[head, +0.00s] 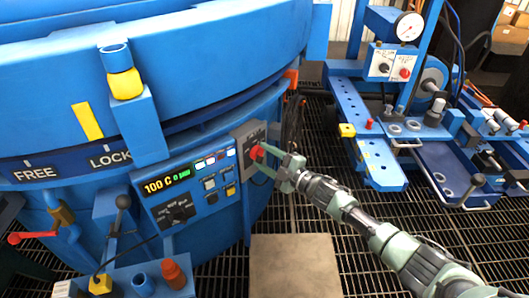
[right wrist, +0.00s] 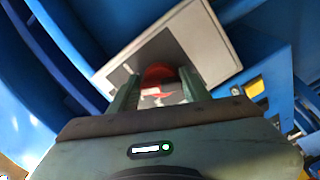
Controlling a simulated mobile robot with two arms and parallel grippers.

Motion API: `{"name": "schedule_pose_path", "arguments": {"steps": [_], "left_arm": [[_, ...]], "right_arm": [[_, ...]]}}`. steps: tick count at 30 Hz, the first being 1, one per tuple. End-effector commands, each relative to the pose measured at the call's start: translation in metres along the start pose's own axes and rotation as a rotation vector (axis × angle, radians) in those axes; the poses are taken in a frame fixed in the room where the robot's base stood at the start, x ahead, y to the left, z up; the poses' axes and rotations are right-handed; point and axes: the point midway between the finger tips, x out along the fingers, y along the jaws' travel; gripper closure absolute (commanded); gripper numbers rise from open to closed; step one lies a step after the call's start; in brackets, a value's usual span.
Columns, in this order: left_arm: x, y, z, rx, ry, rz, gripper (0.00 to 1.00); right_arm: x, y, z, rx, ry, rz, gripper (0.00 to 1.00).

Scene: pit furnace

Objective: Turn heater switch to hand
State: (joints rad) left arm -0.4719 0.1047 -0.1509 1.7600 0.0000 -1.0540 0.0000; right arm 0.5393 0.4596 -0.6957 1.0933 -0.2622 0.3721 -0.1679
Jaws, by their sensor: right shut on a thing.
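The heater switch is a red knob (head: 257,152) on a grey plate (head: 245,139) at the right side of the blue furnace's control panel. My right gripper (head: 266,154) reaches it from the right and is shut on the red knob. In the right wrist view, the red knob (right wrist: 160,75) sits between the two fingers (right wrist: 160,92), with the grey plate (right wrist: 208,42) behind it. The fingers hide part of the knob and its markings, so I cannot read its position. My left gripper is not in view.
The control panel (head: 158,188) beside the switch has a display reading 100 C, buttons and a black dial (head: 176,211). A blue machine with a gauge (head: 409,27) stands at the right. Dark floor grating and a flat beige plate (head: 293,266) lie below my arm.

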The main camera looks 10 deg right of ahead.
Motion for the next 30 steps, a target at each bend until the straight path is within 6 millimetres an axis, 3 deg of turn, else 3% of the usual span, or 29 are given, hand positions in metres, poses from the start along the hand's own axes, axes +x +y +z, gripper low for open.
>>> {"name": "schedule_pose_path", "arguments": {"steps": [12, 30], "left_arm": [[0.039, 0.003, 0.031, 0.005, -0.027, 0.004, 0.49], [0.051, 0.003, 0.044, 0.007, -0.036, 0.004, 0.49]], "right_arm": [[-0.001, -0.001, 0.0, 0.298, -0.003, -0.001, 0.93], [-0.001, -0.003, 0.001, 0.407, -0.003, -0.001, 0.93]]}}
